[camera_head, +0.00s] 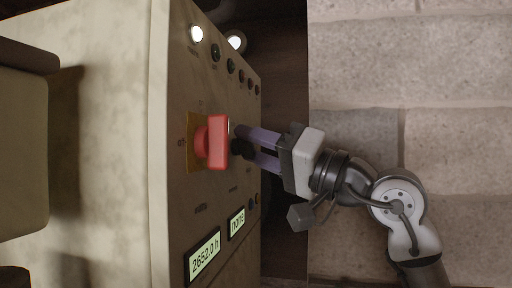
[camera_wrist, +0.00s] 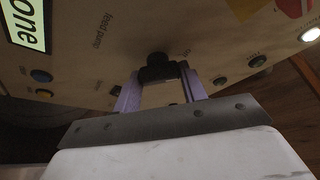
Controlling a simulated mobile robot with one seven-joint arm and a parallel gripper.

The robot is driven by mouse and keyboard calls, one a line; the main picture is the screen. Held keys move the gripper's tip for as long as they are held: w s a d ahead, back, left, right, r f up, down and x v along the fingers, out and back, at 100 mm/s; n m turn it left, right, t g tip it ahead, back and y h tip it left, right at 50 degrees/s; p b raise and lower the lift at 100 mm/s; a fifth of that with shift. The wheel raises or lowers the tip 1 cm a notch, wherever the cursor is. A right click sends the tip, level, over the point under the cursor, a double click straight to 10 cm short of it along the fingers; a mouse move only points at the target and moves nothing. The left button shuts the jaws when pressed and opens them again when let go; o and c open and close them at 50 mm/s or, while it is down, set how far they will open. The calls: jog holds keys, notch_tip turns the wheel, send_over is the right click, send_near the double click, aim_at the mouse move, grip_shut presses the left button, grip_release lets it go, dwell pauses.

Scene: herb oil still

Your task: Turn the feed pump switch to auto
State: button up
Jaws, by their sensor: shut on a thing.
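The feed pump switch is a small black knob (camera_wrist: 158,70) on the beige panel, with the words "feed pump" printed to its left in the wrist view. In the head view the dark knob (camera_head: 241,147) shows just right of a big red knob. My gripper (camera_wrist: 159,77) has its two purple fingers on either side of the black knob and is shut on it. In the head view my gripper (camera_head: 246,143) reaches the panel from the right. A small label beside the knob is too blurred to read, and I cannot tell which position the switch points to.
The big red knob (camera_head: 217,142) on a yellow plate (camera_head: 193,142) stands out close to my fingers. Two lit displays (camera_head: 203,255) (camera_head: 237,222), several dark buttons and white lamps (camera_head: 196,34) are on the panel (camera_head: 180,215). Stone floor (camera_head: 430,60) lies open to the right.

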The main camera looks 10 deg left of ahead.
jog(key=shift+m, duration=0.4)
jog(key=m+t+h, duration=0.1)
jog(key=m+h, duration=0.1)
jog(key=m, duration=0.3)
jog(key=shift+m+h+p, duration=0.35)
jog(key=shift+m+h, duration=0.55)
jog(key=shift+m, duration=1.6)
jog(key=o, duration=1)
jog(key=b+v, duration=0.3)
jog(key=v, duration=1.1)
jog(key=shift+s+r, duration=0.1)
